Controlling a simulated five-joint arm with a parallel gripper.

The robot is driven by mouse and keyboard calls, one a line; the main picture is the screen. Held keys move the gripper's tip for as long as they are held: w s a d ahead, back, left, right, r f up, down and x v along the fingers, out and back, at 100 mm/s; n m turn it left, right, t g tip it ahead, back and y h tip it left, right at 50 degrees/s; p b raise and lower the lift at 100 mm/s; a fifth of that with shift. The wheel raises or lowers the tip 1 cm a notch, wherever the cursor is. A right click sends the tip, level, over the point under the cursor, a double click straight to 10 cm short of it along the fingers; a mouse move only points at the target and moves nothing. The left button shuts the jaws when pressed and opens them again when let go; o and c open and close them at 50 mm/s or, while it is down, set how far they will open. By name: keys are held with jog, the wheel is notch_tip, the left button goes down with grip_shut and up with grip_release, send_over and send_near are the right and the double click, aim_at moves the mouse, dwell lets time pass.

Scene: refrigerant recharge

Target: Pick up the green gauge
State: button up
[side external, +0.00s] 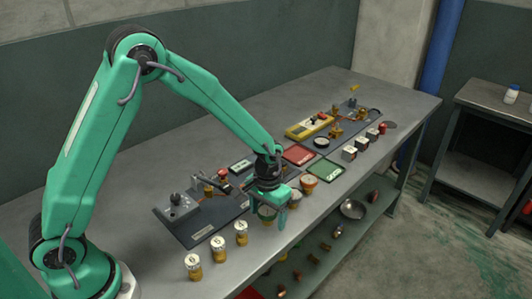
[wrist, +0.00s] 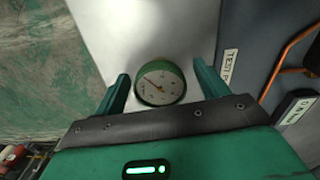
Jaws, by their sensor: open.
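In the side external view my gripper (side external: 274,208) is low over the bench, and the gauge (side external: 266,214) shows partly behind the fingers. The jaws are open and hold nothing. The gauge's lower body is largely hidden.
An orange-rimmed gauge (side external: 309,183) and a darker gauge (side external: 295,198) stand close to the right of my gripper. Three brass cans (side external: 218,249) stand along the front edge to the left. A dark panel with fittings (side external: 185,222) lies behind. A lower shelf holds small parts.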

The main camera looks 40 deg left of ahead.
aim_at(268, 209)
jog(key=shift+c, duration=0.4)
jog(key=c, duration=1)
jog(key=shift+o, duration=0.2)
jog(key=shift+r, duration=0.15)
jog(key=shift+r, duration=0.8)
notch_tip(268, 209, up, 2)
jog(key=shift+w+r, duration=0.1)
jog(key=shift+r, duration=0.1)
jog(key=s+d+r, duration=0.6)
jog(key=s+d, duration=0.2)
jog(key=shift+d+r, duration=0.3)
jog(key=shift+r, duration=0.1)
